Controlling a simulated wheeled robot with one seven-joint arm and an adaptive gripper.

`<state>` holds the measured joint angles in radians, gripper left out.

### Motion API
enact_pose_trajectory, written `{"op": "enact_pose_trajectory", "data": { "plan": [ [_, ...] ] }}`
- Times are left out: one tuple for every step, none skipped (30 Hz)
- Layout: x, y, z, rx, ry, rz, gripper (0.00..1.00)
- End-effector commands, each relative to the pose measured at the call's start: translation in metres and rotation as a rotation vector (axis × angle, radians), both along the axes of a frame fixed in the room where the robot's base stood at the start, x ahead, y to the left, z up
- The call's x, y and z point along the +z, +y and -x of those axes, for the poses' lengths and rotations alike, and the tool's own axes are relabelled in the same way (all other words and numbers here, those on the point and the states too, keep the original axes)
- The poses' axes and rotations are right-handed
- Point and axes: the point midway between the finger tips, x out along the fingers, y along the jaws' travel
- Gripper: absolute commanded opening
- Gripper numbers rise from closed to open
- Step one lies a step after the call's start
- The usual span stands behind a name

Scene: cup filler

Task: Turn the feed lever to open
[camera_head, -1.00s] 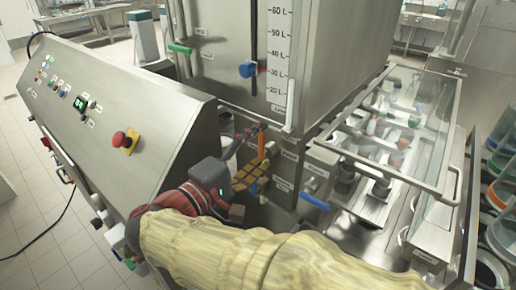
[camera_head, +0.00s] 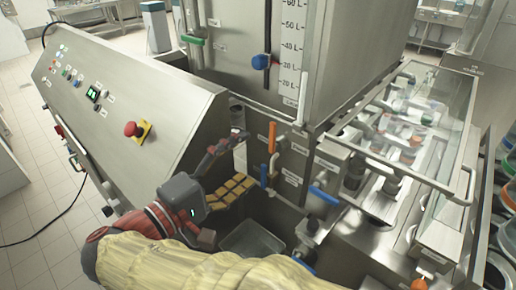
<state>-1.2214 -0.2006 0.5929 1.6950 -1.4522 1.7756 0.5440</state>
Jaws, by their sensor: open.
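An orange lever (camera_head: 272,137) stands upright on the front of the steel machine, below the tank. A short blue lever (camera_head: 264,176) hangs just below it, and a longer blue lever (camera_head: 323,196) slants to the right. Small labels sit beside them, too small to read, so I cannot tell which lever is the feed lever. My gripper (camera_head: 246,158) is open and empty, just left of the orange lever. Its dark finger is above and its yellow-padded finger below, with a visible gap to the orange lever. The yellow finger's tip is close to the short blue lever.
A sloped control panel (camera_head: 120,105) with a red stop button (camera_head: 131,129) stands at the left. The scaled tank (camera_head: 335,50) rises behind the levers. A glass-covered conveyor (camera_head: 420,120) lies at the right. A shallow metal bin (camera_head: 250,241) is below my gripper.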

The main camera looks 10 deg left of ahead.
Motion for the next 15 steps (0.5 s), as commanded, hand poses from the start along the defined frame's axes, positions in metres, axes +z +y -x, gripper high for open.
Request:
{"op": "enact_pose_trajectory", "data": {
  "plan": [
    [0.0, 0.006, 0.008, 0.005, 0.0, 0.001, 0.83],
    [0.0, 0.009, 0.011, 0.004, 0.001, 0.001, 0.83],
    [-0.001, 0.011, 0.015, 0.002, 0.001, 0.001, 0.83],
    [-0.001, 0.013, 0.018, 0.003, 0.001, 0.001, 0.83],
    [-0.001, 0.015, 0.021, 0.003, 0.001, 0.001, 0.83],
    [0.0, 0.016, 0.023, 0.002, 0.001, 0.001, 0.83],
    [0.0, 0.017, 0.025, 0.001, 0.0, 0.0, 0.83],
    [0.0, 0.018, 0.026, 0.0, 0.0, 0.0, 0.83],
    [0.0, 0.018, 0.028, 0.0, 0.0, 0.0, 0.83],
    [0.0, 0.019, 0.028, 0.0, 0.0, 0.0, 0.83],
    [0.0, 0.019, 0.029, 0.0, 0.0, 0.0, 0.83],
    [0.0, 0.019, 0.029, 0.0, 0.0, 0.0, 0.83],
    [0.0, 0.019, 0.029, 0.0, 0.0, 0.0, 0.83],
    [0.0, 0.019, 0.029, 0.0, 0.0, 0.0, 0.83],
    [0.0, 0.019, 0.029, 0.0, 0.0, 0.0, 0.83]
  ]
}}
